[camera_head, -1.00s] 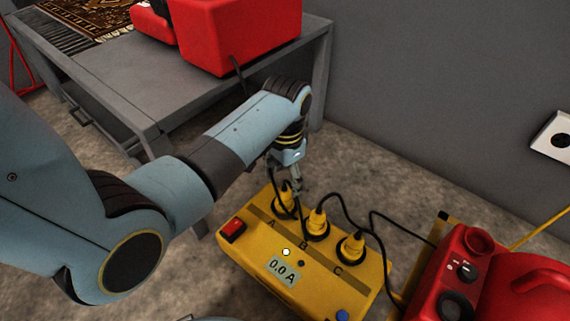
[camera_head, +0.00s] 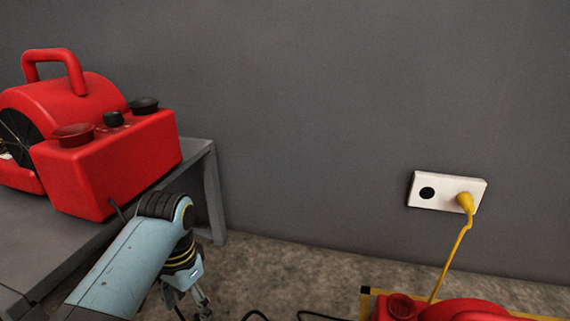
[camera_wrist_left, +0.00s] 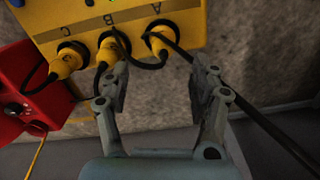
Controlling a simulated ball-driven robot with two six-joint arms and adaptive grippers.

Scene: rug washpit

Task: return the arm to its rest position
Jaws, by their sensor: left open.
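My left arm comes in from the lower left in the head view, and its left gripper (camera_head: 200,301) points down near the bottom edge, partly cut off. In the left wrist view the left gripper (camera_wrist_left: 165,92) is open, its two fingers apart with nothing held between them. Its fingertips are close to the yellow power box (camera_wrist_left: 188,22), which has plugs in sockets marked A, B and C. A black cable runs past the right finger. My right gripper is in neither view.
A red blower (camera_head: 110,165) stands on a grey table (camera_head: 35,245) at the left. A white wall outlet (camera_head: 432,190) holds a yellow plug (camera_head: 465,201) with its cord hanging down. Another red machine (camera_head: 450,310) shows at the bottom edge. Grey wall fills the background.

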